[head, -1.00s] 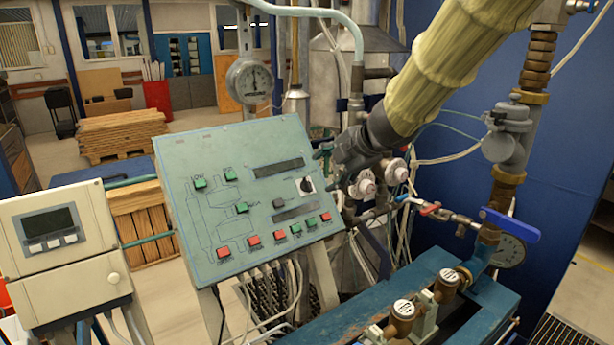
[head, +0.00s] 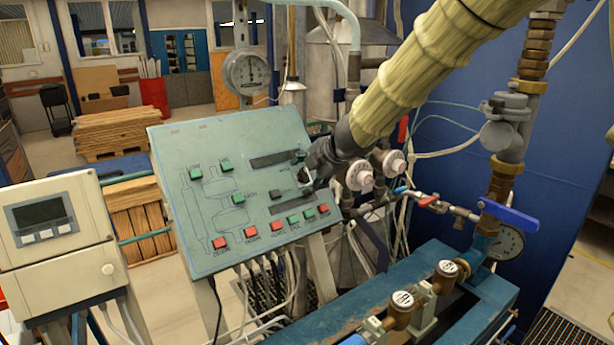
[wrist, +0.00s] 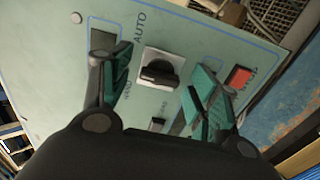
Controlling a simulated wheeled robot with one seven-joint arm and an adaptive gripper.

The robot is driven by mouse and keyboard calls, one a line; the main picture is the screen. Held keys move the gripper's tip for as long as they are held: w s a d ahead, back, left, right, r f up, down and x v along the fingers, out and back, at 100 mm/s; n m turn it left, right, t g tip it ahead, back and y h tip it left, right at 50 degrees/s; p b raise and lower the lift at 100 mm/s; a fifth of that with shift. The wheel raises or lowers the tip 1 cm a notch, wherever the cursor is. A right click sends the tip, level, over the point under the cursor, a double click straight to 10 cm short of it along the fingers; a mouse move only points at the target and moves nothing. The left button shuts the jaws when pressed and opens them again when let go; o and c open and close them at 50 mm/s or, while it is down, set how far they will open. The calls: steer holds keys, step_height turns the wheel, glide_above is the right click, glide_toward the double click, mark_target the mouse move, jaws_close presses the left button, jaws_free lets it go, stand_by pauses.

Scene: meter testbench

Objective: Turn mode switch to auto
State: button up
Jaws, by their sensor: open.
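The mode switch (wrist: 159,72) is a black rotary knob on a pale square plate, between the labels AUTO and HAND in the wrist view. It sits on the sloped green control panel (head: 180,150). My gripper (wrist: 165,85) is open, with one finger on each side of the knob and a visible gap to it in that view. In the head view my gripper (head: 308,170) is at the panel's right side and partly covers the switch. I cannot tell whether the fingertips touch the panel.
Red and green buttons (head: 250,232) line the panel's lower edge, and a red button (wrist: 239,77) is beside the right finger. Pipes with gauges (head: 360,175) stand just right of the panel. A grey meter box (head: 55,250) is at the left.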

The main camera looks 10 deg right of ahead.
steer(key=shift+a, duration=0.1)
steer(key=c, duration=1)
steer(key=shift+m+p, duration=0.3)
steer(key=m+p, duration=0.2)
steer(key=m, duration=0.1)
steer(key=shift+r+p, duration=0.1)
steer(key=shift+p, duration=0.3)
steer(key=m+p, duration=0.2)
steer(key=m, duration=0.3)
steer(key=shift+f+m+p, duration=0.2)
steer(key=shift+m+p, duration=0.1)
steer(key=o, duration=1)
steer(key=shift+s, duration=0.1)
